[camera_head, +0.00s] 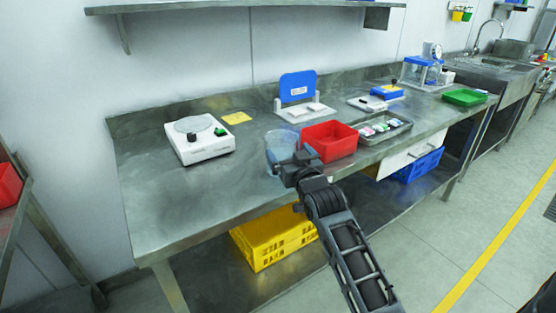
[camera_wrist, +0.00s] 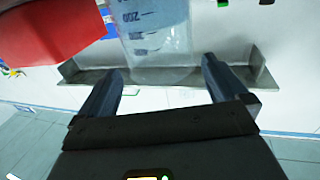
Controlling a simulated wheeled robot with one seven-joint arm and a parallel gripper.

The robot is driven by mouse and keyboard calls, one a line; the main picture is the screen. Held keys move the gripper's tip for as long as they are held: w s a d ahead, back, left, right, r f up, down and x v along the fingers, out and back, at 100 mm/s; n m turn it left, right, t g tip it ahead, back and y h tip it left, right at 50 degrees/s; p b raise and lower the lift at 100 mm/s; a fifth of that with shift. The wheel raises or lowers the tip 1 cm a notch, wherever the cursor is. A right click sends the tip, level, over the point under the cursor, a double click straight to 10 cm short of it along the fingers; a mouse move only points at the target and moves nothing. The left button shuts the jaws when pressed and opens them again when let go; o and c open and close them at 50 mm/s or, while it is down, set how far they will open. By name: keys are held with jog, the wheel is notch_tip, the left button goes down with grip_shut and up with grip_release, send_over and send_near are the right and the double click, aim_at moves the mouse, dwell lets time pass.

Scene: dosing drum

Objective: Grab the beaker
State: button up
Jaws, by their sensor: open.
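The beaker (camera_head: 280,143) is clear with a bluish tint and stands on the steel bench, left of the red bin. My gripper (camera_head: 288,168) is at its near side and hides part of it in the head view. In the wrist view the beaker (camera_wrist: 155,35) shows printed volume marks and lies ahead of my gripper (camera_wrist: 160,70). The two fingers are spread wide, one to each side of the beaker's lower end in the picture. I see no finger clearly touching it.
The red bin (camera_head: 329,141) stands close to the beaker's right, and also shows in the wrist view (camera_wrist: 50,30). A white stirrer-like device (camera_head: 199,140) stands to the left. A metal tray (camera_head: 381,129) lies right of the bin. Bare bench lies between device and beaker.

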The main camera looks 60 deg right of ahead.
aim_at(287, 149)
jog(key=shift+p+x, duration=0.4)
jog(key=shift+x, duration=1.9)
jog(key=shift+f, duration=0.1)
jog(key=c, duration=1.6)
jog(key=shift+c, duration=0.6)
jog(key=shift+r, duration=0.25)
